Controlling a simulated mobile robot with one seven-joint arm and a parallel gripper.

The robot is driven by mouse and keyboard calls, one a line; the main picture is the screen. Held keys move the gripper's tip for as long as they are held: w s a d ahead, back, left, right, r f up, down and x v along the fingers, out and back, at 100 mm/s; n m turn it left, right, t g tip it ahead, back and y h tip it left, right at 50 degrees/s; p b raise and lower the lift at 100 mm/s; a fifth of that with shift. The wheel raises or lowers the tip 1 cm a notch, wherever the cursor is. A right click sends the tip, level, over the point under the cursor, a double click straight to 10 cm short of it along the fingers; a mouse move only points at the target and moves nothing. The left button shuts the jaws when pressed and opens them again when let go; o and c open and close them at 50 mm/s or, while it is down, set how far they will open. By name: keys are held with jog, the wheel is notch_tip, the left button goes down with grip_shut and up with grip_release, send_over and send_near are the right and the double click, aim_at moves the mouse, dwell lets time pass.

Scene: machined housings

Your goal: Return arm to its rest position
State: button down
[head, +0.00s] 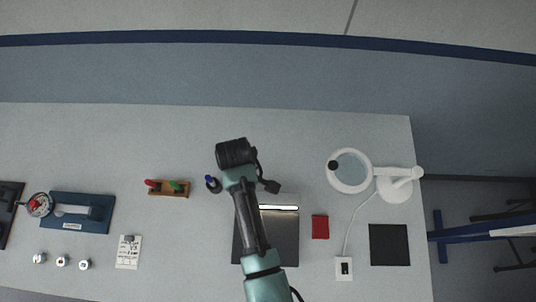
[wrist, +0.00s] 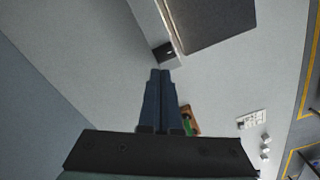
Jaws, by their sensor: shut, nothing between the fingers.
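My arm (head: 250,215) reaches up from the bottom edge of the head view, over the middle of the bench. It ends in a black wrist part (head: 235,152); the fingers cannot be made out clearly there. In the wrist view my gripper (wrist: 160,72) shows two dark blue fingers side by side. They are shut with nothing between them. The bench top lies beneath the fingers.
A dark box (head: 285,235) lies partly under my arm. A wooden holder (head: 168,188) with red and green handles stands left. A white magnifier lamp (head: 397,187), red block (head: 320,227) and black mat (head: 389,245) lie right. The bench's back strip is clear.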

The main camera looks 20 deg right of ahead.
dwell(0.3)
jog(key=w+r+m+t+b, duration=0.2)
jog(key=w+r+t+b, duration=0.45)
jog(key=w+r, duration=0.85)
jog(key=w+r+m+t+b, duration=0.15)
jog(key=w+r+t, duration=0.25)
jog(key=r, duration=0.4)
jog(key=w+r+m+t+b, duration=0.1)
jog(key=w+r+t+b, duration=0.2)
jog(key=r, duration=0.5)
jog(key=s+r+m+t+b, duration=0.1)
jog(key=s+r+t, duration=0.25)
jog(key=r, duration=0.55)
jog(key=s+r+m+t+b, duration=0.1)
jog(key=s+r+t+b, duration=0.1)
jog(key=r+t, duration=0.5)
jog(key=s+r+m+t+b, duration=0.2)
jog(key=s+r+t, duration=0.1)
jog(key=s+r, duration=0.9)
jog(key=shift+s+r, duration=0.3)
jog(key=shift+r, duration=0.6)
jog(key=shift+f, duration=0.1)
